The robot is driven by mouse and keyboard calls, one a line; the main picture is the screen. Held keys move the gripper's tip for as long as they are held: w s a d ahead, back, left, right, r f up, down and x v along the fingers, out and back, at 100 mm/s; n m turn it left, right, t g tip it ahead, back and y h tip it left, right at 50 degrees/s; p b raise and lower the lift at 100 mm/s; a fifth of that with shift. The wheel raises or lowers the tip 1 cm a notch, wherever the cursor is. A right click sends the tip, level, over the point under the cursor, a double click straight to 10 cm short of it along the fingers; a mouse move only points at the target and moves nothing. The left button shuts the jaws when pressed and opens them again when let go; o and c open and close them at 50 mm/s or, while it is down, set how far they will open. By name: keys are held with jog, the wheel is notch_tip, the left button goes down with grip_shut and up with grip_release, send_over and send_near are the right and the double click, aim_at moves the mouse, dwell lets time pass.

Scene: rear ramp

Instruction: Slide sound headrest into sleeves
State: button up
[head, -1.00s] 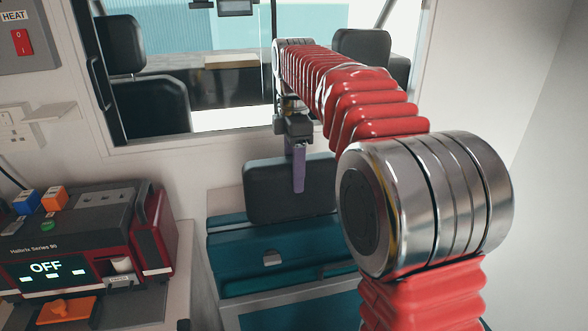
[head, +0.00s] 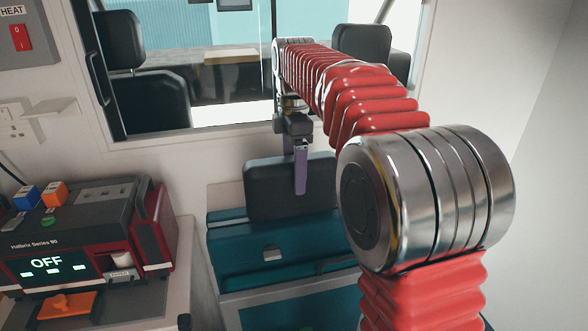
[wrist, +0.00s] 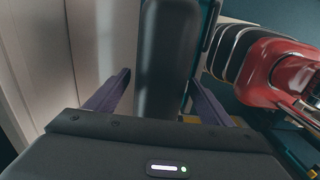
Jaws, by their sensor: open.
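The headrest is a dark grey padded block (head: 262,190) at the top of the teal seat (head: 235,245), below the window in the head view. My gripper (head: 300,175) points down at it, with one purple finger showing in front of its face. In the wrist view the headrest (wrist: 165,45) stands edge-on between the two purple fingers of my gripper (wrist: 160,82). The jaws are open, one finger on each side of it, with a visible gap on the left. The headrest's posts and the sleeves are hidden.
A red and grey device reading OFF (head: 75,245) stands on a counter at the left. A window (head: 215,100) with dark seats beyond it is behind my arm. A pale wall is close to the headrest's left side in the wrist view.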

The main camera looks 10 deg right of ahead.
notch_tip(320, 180, up, 14)
jog(key=shift+f, duration=0.15)
dwell(1.0)
jog(key=shift+s, duration=0.1)
dwell(0.6)
jog(key=s+f+m+t, duration=0.3)
jog(key=s+f+m, duration=0.2)
jog(key=s+m, duration=0.7)
jog(key=s+f+m+t, duration=0.2)
jog(key=s+f+m, duration=0.4)
jog(key=s+f, duration=1)
jog(key=shift+f+t, duration=0.2)
jog(key=shift+t, duration=0.1)
